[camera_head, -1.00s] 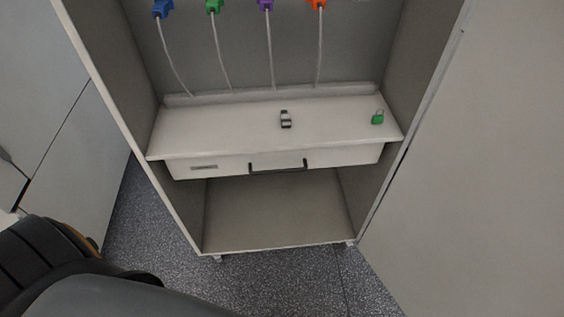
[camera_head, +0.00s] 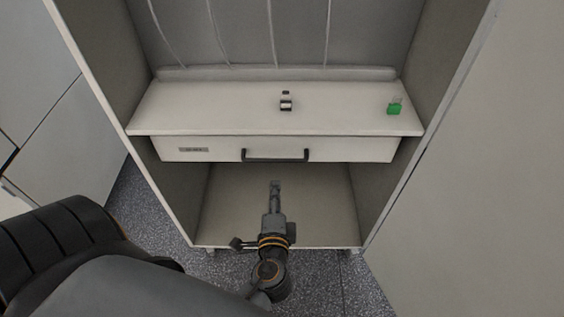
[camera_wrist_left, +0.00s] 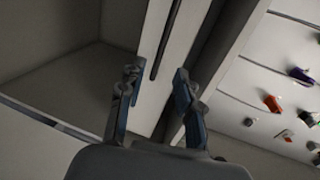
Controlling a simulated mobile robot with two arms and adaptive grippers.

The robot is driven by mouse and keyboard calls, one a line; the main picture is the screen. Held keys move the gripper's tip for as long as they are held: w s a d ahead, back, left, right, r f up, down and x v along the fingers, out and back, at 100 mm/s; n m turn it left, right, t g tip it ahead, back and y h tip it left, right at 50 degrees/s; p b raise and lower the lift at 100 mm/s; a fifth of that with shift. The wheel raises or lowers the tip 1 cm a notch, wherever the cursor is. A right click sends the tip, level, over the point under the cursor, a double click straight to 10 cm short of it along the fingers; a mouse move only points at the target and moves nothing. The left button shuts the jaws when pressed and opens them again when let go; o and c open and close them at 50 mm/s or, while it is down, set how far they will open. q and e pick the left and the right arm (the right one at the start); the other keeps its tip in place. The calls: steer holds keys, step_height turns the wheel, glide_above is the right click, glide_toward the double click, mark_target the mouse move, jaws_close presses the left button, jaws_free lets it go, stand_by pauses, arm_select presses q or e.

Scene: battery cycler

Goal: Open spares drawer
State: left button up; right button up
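The spares drawer (camera_head: 225,151) is a pale box front under the cabinet shelf, with a small label at its left. It appears closed. Its dark bar handle (camera_head: 275,154) runs across the middle of the front. My left gripper (camera_head: 275,184) is below the handle, in front of the open lower compartment, pointing toward the cabinet. In the left wrist view the gripper (camera_wrist_left: 158,80) has its fingers spread with nothing between them. The handle (camera_wrist_left: 165,42) shows there as a dark bar beyond the fingertips, apart from them. My right gripper is not in view.
The shelf (camera_head: 210,110) above the drawer holds a small black-and-white item (camera_head: 286,101) and a green padlock (camera_head: 394,105). Cables hang behind it. Cabinet side walls stand left and right, with an open door panel (camera_head: 480,180) at right. The lower compartment (camera_head: 225,205) looks empty.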

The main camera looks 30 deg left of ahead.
mark_target(276, 159)
arm_select(q)
steer(key=x, duration=0.4)
steer(key=p+x, duration=0.1)
steer(key=x, duration=0.4)
steer(key=p+x, duration=0.1)
steer(key=x, duration=0.3)
steer(key=shift+w+a+r, duration=0.2)
steer(key=shift+w+a, duration=0.05)
steer(key=shift+a, duration=0.15)
jaws_close()
